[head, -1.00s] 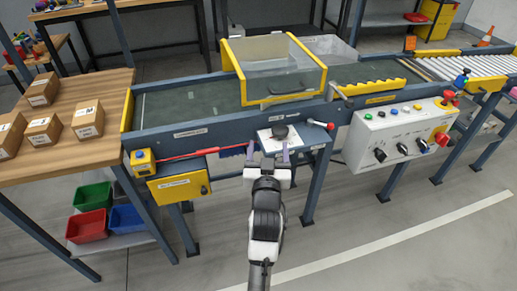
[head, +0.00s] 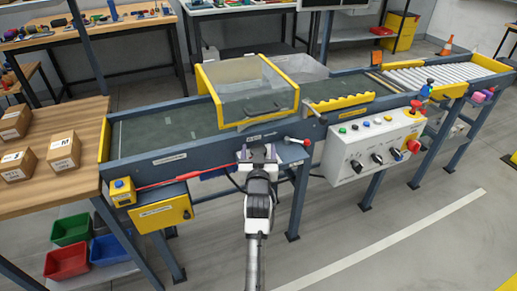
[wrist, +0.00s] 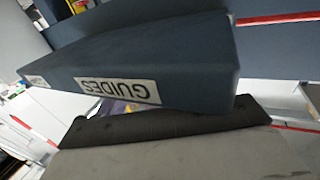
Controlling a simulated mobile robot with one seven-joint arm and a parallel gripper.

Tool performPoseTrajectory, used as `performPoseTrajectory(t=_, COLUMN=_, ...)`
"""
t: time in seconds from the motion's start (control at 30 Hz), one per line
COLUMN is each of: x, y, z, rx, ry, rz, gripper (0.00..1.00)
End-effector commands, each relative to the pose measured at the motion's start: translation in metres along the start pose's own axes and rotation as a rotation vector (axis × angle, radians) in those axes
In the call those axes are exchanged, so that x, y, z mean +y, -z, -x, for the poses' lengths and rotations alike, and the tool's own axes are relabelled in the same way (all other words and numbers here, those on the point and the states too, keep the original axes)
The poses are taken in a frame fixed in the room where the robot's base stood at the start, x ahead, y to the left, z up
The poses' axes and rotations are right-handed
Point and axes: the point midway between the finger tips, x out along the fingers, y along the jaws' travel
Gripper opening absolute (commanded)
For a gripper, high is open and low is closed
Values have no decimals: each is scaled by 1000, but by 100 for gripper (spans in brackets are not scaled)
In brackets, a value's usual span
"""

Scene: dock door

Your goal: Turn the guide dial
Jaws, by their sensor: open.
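My gripper (head: 258,152) is open, with its purple fingers over the small control panel on the front of the conveyor (head: 175,128). The guide dial is not clearly visible in the head view; my gripper covers the place where it showed as a black knob. In the wrist view the blue-grey rail carries an upside-down GUIDES label (wrist: 118,89). A dark edge and a grey surface fill the bottom of that view, and I cannot tell whether the dial is there. I cannot tell if my fingers touch or surround the dial.
A red-ended lever (head: 303,142) stands just right of my gripper. A white control box (head: 372,146) with several knobs is farther right. A clear yellow-framed guard (head: 248,90) rises behind. A yellow box (head: 162,213) and red cord (head: 165,182) are to the left.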

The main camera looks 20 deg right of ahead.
Motion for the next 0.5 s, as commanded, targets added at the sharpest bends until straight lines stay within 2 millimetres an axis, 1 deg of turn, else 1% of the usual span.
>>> performPoseTrajectory(t=0.1, x=0, y=0, z=-7, rx=0, ry=0, rz=1, gripper=70)
performPoseTrajectory(t=0.37, x=0, y=0, z=-8, rx=0, ry=0, rz=1, gripper=70)
performPoseTrajectory(t=0.4, x=0, y=0, z=-8, rx=0, ry=0, rz=0, gripper=69)
performPoseTrajectory(t=0.5, x=0, y=0, z=-8, rx=0, ry=0, rz=0, gripper=56)
